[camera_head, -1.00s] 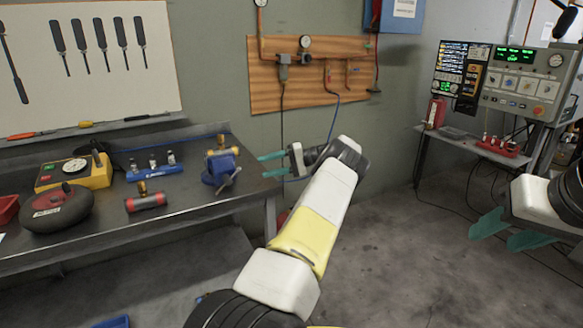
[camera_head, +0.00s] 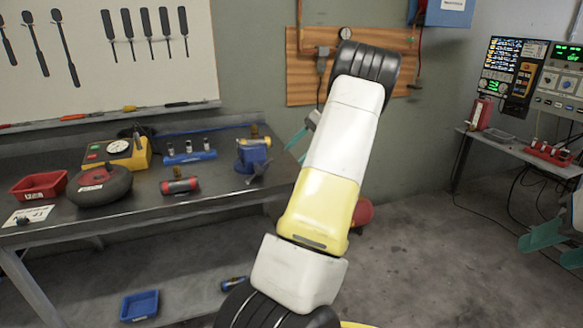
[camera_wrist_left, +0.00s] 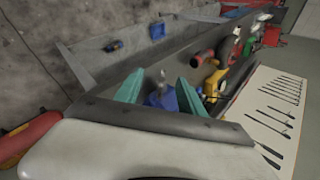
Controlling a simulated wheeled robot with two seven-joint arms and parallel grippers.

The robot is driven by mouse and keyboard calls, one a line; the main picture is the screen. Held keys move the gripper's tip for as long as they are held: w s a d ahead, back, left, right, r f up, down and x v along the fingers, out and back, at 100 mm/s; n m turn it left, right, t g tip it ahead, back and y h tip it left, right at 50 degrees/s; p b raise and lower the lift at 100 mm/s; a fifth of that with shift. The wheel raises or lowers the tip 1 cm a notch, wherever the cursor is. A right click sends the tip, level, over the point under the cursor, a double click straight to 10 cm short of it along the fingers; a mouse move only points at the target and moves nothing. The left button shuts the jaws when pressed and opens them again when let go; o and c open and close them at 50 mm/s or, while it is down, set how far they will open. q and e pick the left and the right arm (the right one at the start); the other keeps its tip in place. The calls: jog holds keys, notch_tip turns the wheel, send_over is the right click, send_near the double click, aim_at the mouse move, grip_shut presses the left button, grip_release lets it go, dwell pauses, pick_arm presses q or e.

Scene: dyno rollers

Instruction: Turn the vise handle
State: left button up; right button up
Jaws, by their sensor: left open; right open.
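The blue vise (camera_head: 252,155) stands at the right end of the dark workbench, with a brass-coloured piece at its top. Its grey handle (camera_head: 259,171) slants out toward the front right. My left gripper (camera_head: 296,142), with teal fingers, is just right of the vise and apart from it, partly hidden by my own arm. In the left wrist view my left gripper (camera_wrist_left: 160,77) is open and empty, and the vise (camera_wrist_left: 168,101) with its handle (camera_wrist_left: 161,88) shows between the fingers. My right gripper (camera_head: 543,240) is open and empty at the right edge, partly cut off.
The workbench (camera_head: 215,199) also holds a red-black cylinder (camera_head: 180,185), a blue rack (camera_head: 190,155), a yellow gauge box (camera_head: 118,150) and a dark round device (camera_head: 100,185). A blue bin (camera_head: 139,305) is on the lower shelf.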

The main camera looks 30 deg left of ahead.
pick_arm(q)
jog(key=s+d+r+m+t+h, duration=0.2)
jog(key=s+d+r+t+h, duration=0.25)
jog(key=s+d, duration=0.6)
jog(key=s+d+r+m+t+h, duration=0.1)
jog(key=s+d+r+t+h, duration=0.45)
jog(key=d, duration=0.85)
jog(key=w+a+f+n+t+y, duration=0.1)
jog(key=w+a+f+n+t, duration=0.1)
jog(key=w+a+f+n, duration=0.3)
jog(key=w+a+f+n+t+y, duration=0.2)
jog(key=w+f+n+t, duration=0.15)
jog(key=w, duration=0.35)
jog(key=w+a+f+n+t+y, duration=0.1)
jog(key=w+a+f+n+t, duration=0.1)
jog(key=w+a+f+n, duration=0.3)
jog(key=n+g+y, duration=0.2)
jog(key=n+y, duration=1.1)
jog(key=n, duration=1)
send_near(260, 172)
jog(key=x, duration=0.4)
jog(key=shift+t, duration=0.25)
jog(key=x, duration=0.7)
jog(key=shift+a+f, duration=0.1)
jog(key=shift+a, duration=0.05)
